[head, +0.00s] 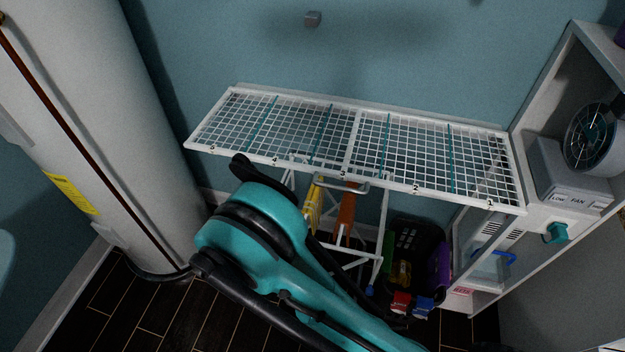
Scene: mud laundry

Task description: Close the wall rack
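The wall rack (353,147) is a white wire-grid panel with thin teal bars. It is folded out from the blue wall, its long back edge near the wall and its numbered front edge towards me. Nothing lies on the grid. A grey handle (343,187) hangs below the middle of the front edge. White folding struts (384,235) show under the panel.
A white cylindrical tank (95,120) stands at the left. At the right, a grey cabinet (550,75) holds a fan (590,138) and a teal knob (556,233). A dark crate (408,240) and small coloured boxes (401,303) are below the rack.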

